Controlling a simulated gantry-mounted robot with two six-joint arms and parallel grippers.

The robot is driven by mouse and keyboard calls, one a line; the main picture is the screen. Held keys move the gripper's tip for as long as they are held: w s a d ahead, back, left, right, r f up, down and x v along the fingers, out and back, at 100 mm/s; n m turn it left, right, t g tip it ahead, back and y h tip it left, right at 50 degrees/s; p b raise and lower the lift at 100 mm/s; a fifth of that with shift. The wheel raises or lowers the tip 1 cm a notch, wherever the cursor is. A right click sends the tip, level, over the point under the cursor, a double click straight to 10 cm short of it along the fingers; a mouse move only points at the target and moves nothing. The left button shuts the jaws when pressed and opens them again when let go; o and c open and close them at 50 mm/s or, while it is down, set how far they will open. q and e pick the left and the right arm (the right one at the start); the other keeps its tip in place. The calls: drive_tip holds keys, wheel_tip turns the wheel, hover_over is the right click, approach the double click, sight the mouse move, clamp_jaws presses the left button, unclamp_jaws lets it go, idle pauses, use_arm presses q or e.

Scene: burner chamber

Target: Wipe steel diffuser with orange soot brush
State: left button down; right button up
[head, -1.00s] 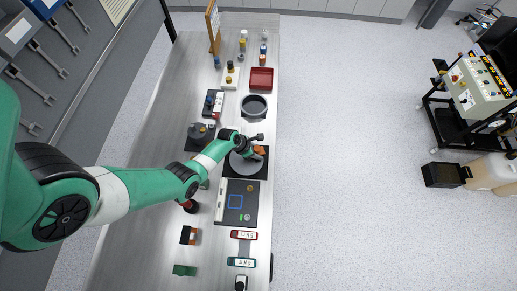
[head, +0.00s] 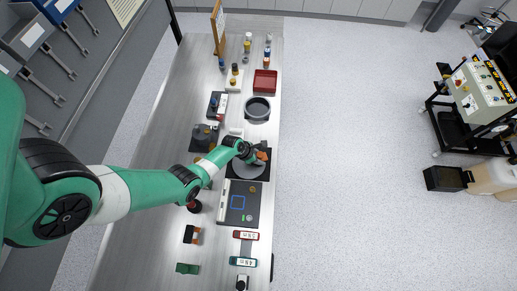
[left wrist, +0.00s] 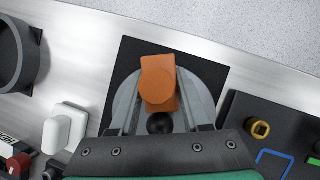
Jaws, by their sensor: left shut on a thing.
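The steel diffuser (head: 245,172) is a round grey disc lying on a black square mat. In the left wrist view the diffuser (left wrist: 208,100) shows on both sides of the brush. The orange soot brush (head: 264,155) is over the far right part of the disc. The brush (left wrist: 158,82) is between the fingers of my left gripper (left wrist: 160,105), which is shut on it. In the head view my left gripper (head: 256,156) is low over the diffuser. Whether the brush touches the disc is hidden. My right gripper is not in view.
A dark panel (head: 239,203) with a blue square lies just in front of the mat (left wrist: 128,62). A grey ring-shaped pot (head: 257,109) and a red tray (head: 265,81) stand behind. A white block (left wrist: 65,128) is left of the mat. The table's right edge is close.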

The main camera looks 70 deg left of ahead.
use_arm(q)
drive_tip(key=shift+a, duration=0.4)
drive_tip(key=shift+w+a+r+b, duration=0.15)
drive_tip(key=shift+a+b, duration=0.15)
drive_tip(key=shift+a, duration=0.3)
drive_tip(key=shift+a+r+b, duration=0.1)
drive_tip(key=shift+a+b, duration=0.2)
drive_tip(key=shift+a, duration=0.25)
drive_tip(key=shift+d+r+p, duration=0.2)
drive_tip(key=shift+d+p, duration=0.4)
drive_tip(key=shift+d, duration=0.25)
drive_tip(key=shift+d+r+p, duration=0.1)
drive_tip(key=shift+d+p, duration=0.35)
drive_tip(key=shift+p, duration=0.05)
drive_tip(key=shift+d, duration=0.35)
drive_tip(key=shift+a+r+b, duration=0.1)
drive_tip(key=shift+a+b, duration=0.35)
drive_tip(key=shift+a, duration=1.2)
drive_tip(key=shift+d+r+p, duration=0.2)
drive_tip(key=shift+d+p, duration=0.35)
drive_tip(key=shift+d, duration=0.3)
drive_tip(key=shift+d+r+p, duration=0.1)
drive_tip(key=shift+d+p, duration=0.3)
drive_tip(key=shift+p, duration=0.05)
drive_tip(key=shift+d, duration=0.4)
